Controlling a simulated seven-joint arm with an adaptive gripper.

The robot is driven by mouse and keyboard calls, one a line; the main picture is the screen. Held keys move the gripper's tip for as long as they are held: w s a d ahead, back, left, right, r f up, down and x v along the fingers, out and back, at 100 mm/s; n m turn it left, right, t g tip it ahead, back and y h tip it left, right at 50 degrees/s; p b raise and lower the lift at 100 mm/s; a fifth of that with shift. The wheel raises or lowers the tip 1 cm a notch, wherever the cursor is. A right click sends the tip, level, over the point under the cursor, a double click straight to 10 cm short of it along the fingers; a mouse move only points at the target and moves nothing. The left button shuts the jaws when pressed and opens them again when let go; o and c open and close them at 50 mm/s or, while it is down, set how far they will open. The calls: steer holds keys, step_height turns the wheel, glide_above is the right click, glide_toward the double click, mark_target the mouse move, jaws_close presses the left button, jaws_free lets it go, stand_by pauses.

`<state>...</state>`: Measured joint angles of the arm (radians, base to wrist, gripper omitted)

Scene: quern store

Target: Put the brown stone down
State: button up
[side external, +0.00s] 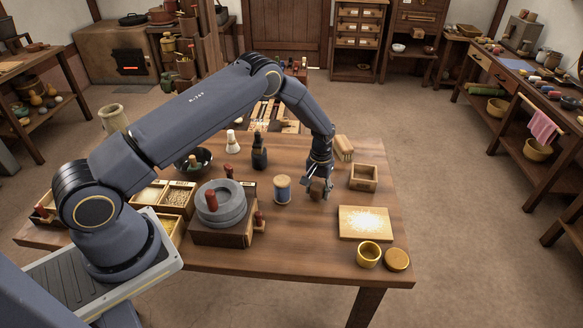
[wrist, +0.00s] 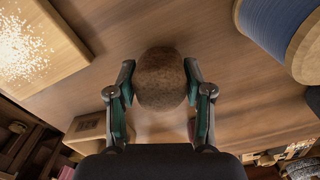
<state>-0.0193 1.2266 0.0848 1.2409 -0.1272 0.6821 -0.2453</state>
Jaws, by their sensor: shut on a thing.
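The brown stone (wrist: 161,80) is a rounded, speckled lump between the two fingers of my gripper (wrist: 161,95) in the wrist view. The fingers are shut on its sides. In the side view my gripper (side external: 318,190) points down over the right half of the wooden table (side external: 300,254), with the brown stone (side external: 317,188) between its fingers. The stone is low over the tabletop; I cannot tell whether it touches the wood.
A blue spool (side external: 282,189) stands just left of my gripper. A small open wooden box (side external: 363,177) and a brush (side external: 344,148) are to the right and behind. A board with pale grain (side external: 365,222) lies right, near a yellow cup (side external: 369,254). A stone quern (side external: 221,203) stands left.

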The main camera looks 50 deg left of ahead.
steer(key=shift+f, duration=0.45)
steer(key=shift+f, duration=0.1)
steer(key=o, duration=1.4)
